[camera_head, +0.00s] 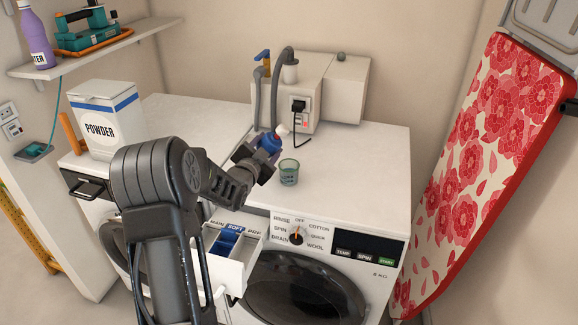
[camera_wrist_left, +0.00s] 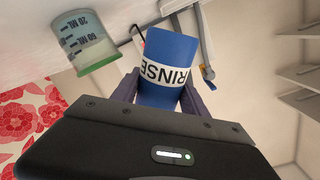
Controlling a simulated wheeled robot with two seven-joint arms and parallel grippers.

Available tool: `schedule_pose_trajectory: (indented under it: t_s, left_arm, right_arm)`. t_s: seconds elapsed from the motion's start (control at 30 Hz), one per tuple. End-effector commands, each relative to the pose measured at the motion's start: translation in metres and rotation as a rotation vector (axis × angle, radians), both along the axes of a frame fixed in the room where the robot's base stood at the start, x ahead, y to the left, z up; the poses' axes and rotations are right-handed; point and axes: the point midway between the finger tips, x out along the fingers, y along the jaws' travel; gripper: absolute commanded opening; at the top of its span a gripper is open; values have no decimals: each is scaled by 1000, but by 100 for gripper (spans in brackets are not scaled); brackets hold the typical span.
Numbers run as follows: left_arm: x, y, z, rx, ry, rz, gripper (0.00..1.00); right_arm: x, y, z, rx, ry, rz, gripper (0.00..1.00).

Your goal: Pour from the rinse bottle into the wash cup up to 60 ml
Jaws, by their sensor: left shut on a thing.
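The blue rinse bottle (camera_head: 270,143) is in my left gripper (camera_head: 259,160), above the washing machine's white top. Its white tip leans up and to the right in the head view. In the left wrist view, the bottle (camera_wrist_left: 170,62) has a white RINSE label between my gripper's two dark fingers (camera_wrist_left: 163,92). The clear, greenish wash cup (camera_head: 289,174) stands on the machine top, just right of the bottle and apart from it. In the left wrist view, the cup (camera_wrist_left: 85,42) shows 20 ML and 60 ML marks. I cannot tell its liquid level. My right gripper is not in view.
A white box unit (camera_head: 325,88) with hoses and a socket stands behind the cup. The detergent drawer (camera_head: 245,262) is pulled out in front. A POWDER box (camera_head: 104,118) stands left. A red floral ironing board (camera_head: 485,170) leans at right. The top right of the cup is clear.

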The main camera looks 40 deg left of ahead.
Motion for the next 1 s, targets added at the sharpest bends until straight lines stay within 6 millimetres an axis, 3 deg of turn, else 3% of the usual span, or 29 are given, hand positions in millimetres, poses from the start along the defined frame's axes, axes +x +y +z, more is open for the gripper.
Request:
schedule_pose_trajectory:
  t_s: [0.27,0.47,0.73,1.0]
  left_arm:
    - [-1,2,-3,-17,-9,2,5]
    - [-4,9,-13,-84,-42,2,5]
    - [-12,25,-37,-270,-129,2,5]
    - [-19,41,-33,-484,-229,0,5]
  right_arm:
    - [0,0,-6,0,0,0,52]
    - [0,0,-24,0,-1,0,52]
    - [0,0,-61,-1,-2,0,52]
    - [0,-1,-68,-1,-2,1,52]
